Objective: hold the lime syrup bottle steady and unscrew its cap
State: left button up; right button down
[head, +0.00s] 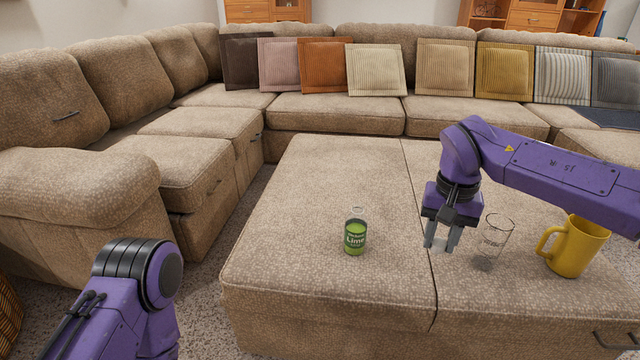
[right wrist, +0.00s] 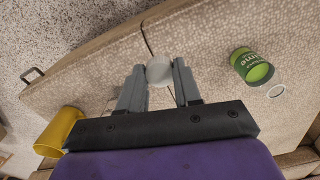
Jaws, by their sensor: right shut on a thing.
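The lime syrup bottle (head: 355,238) stands upright on the beige ottoman, green with a dark label reading "Lime". Its clear upper part ends in a pale ring with no cap on it. The bottle also shows at the right of the right wrist view (right wrist: 250,66). My right gripper (head: 441,240) is above the ottoman, to the right of the bottle and apart from it. It is shut on a round white cap (right wrist: 160,69), seen between its fingertips in the right wrist view. My left arm shows at the lower left of the head view, but its gripper is out of view.
A clear drinking glass (head: 495,237) stands just right of my right gripper. A yellow mug (head: 577,248) stands farther right. The ottoman (head: 310,190) is bare around the bottle. A sectional sofa (head: 335,115) with several cushions surrounds it behind and to the left.

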aim_at(356, 224)
jog(key=u, duration=2.05)
jog(key=k, duration=0.3)
jog(key=z, duration=1.15)
jog(key=i, duration=1)
